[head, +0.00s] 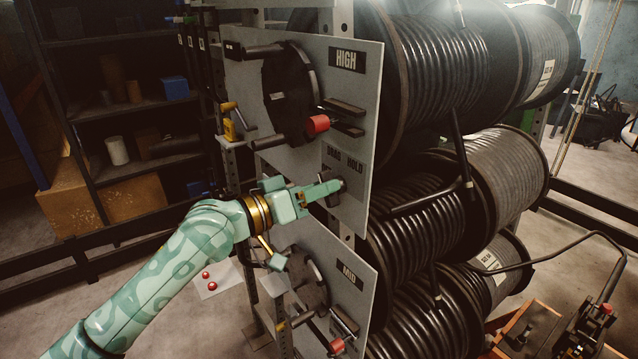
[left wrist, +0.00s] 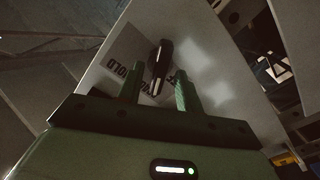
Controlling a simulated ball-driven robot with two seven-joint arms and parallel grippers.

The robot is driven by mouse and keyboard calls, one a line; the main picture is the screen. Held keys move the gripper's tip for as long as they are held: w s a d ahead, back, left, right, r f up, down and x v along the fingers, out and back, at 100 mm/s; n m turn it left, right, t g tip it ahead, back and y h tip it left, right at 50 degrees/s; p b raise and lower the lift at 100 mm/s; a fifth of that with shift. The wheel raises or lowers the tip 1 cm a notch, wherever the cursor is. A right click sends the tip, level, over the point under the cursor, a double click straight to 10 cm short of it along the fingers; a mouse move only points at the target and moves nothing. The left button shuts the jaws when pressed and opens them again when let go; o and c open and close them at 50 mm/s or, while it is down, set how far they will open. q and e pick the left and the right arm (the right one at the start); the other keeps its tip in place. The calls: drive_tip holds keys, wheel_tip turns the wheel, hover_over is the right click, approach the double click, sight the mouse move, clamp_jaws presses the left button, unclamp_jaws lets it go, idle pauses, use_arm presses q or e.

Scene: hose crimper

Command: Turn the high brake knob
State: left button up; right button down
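The high brake knob (head: 338,186) is a small dark knob on the light grey panel marked HIGH (head: 364,80), beside the DRAG and HOLD lettering. My left gripper (head: 328,190) reaches it from the left and partly hides it. In the left wrist view the dark, elongated knob (left wrist: 161,60) stands between and a little beyond the two green fingertips (left wrist: 158,70). The fingers are apart, with a gap visible on both sides of the knob. Contact with the knob is not visible. My right gripper is in neither view.
Large hose reels (head: 430,60) stand right behind the panels. A shelf (head: 120,100) is at the left.

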use_arm(q)
drive_tip(key=shift+w+d, duration=0.15)
drive_tip(key=shift+d, duration=0.15)
drive_tip(key=shift+a, duration=0.1)
drive_tip(key=shift+c, duration=0.2)
clamp_jaws()
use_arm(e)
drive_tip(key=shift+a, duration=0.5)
